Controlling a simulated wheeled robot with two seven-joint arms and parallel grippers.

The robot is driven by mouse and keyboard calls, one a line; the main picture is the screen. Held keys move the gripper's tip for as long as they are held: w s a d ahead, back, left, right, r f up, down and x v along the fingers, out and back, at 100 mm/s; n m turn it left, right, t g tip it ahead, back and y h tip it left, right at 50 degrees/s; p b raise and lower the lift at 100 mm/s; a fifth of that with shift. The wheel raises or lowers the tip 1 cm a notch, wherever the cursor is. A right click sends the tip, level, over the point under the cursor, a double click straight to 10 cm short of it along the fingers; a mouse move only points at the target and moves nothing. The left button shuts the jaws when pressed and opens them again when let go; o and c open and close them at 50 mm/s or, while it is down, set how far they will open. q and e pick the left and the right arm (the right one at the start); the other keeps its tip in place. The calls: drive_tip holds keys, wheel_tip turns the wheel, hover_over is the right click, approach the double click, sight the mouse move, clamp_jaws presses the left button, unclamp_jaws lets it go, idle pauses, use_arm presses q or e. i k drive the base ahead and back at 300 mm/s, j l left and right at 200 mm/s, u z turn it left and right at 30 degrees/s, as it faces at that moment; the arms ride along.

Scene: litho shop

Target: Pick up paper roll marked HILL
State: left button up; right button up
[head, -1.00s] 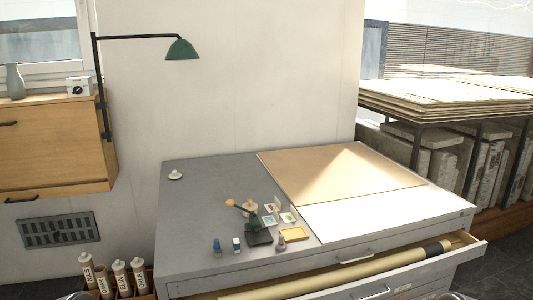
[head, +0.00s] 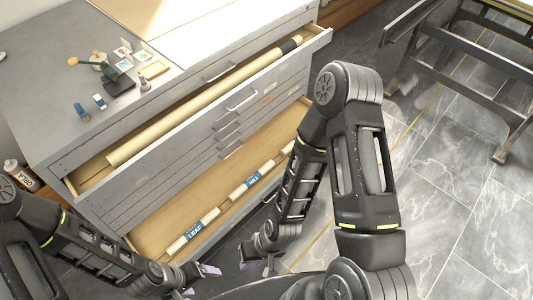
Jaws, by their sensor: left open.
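The paper roll marked HILL (head: 253,181) is a thin cream tube with a blue label. It lies in the open lower drawer (head: 150,229) of the grey cabinet. A similar roll marked LEAF (head: 193,231) lies nearer the left in that drawer. Another roll end (head: 288,147) shows at the right, partly behind my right arm. My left gripper (head: 199,281) is open and empty below the drawer's front in the picture, apart from the rolls. My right gripper (head: 256,266) is just right of it, outside the drawer; its jaw opening is unclear.
The upper drawer (head: 78,180) is also open, with a long brown roll (head: 200,95) in it, above the lower drawer. A metal-legged table (head: 470,50) stands at the upper right. Grey tiled floor is clear at right.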

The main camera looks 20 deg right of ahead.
sight(254, 178)
drive_tip(key=z, duration=0.75)
drive_tip(key=k+j, duration=0.15)
drive_tip(key=k, duration=0.45)
drive_tip(key=u, duration=0.05)
